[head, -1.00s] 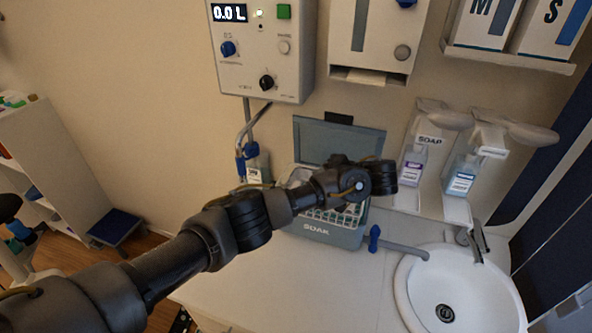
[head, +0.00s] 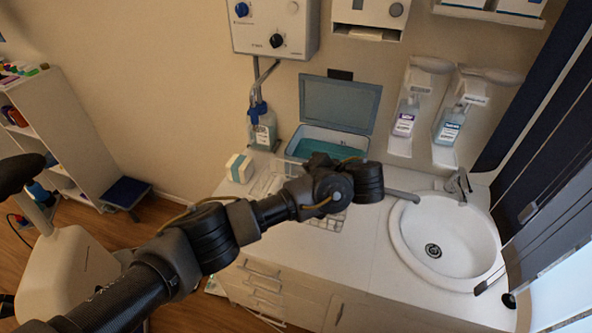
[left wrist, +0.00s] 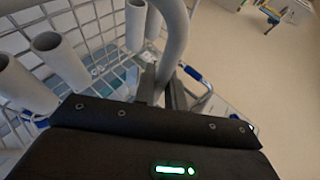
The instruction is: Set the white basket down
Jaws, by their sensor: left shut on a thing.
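The white wire basket (head: 328,222) is partly hidden behind my left arm in the head view, in front of the open tub (head: 318,134) at the counter. In the left wrist view its white wires (left wrist: 98,22) and several grey tubes (left wrist: 60,58) fill the upper left. My left gripper (left wrist: 163,88) is shut on the basket's grey curved handle (left wrist: 174,42). In the head view the left gripper (head: 343,186) covers the handle. I cannot tell whether the basket's bottom touches the counter. My right gripper is not in view.
The tub holds teal liquid and its lid is raised. A white-and-teal box (head: 239,168) and a bottle (head: 264,132) stand at left on the white counter (head: 372,262). The sink (head: 445,238) is at right. Counter is clear between basket and sink.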

